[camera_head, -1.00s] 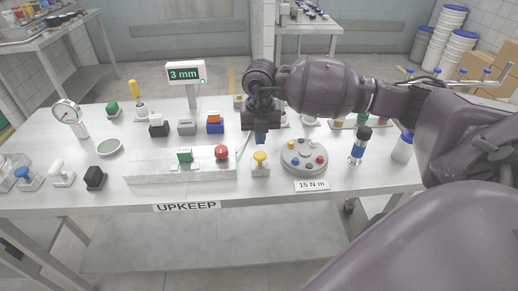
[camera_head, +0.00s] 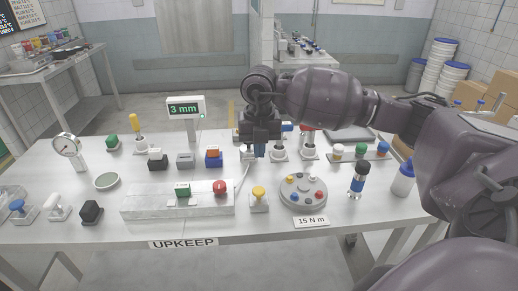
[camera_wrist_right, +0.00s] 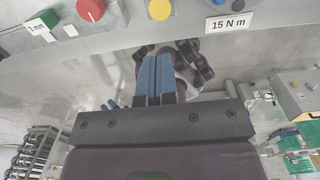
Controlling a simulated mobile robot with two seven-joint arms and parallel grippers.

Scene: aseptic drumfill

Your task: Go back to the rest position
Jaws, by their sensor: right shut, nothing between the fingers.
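My right gripper (camera_head: 260,150) hangs above the middle of the steel table (camera_head: 330,225), fingers pointing down, behind the yellow-knobbed block (camera_head: 258,199). Its blue fingertips are together with nothing between them; they also show closed in the right wrist view (camera_wrist_right: 157,80). My right arm reaches in from the right across the table. My left gripper is out of view.
A grey rail with a green block (camera_head: 183,191) and red knob (camera_head: 220,187) lies left of the gripper. A round grey plate (camera_head: 303,190) with coloured knobs stands to the right. A 3 mm display (camera_head: 185,108) and dial gauge (camera_head: 67,147) stand left.

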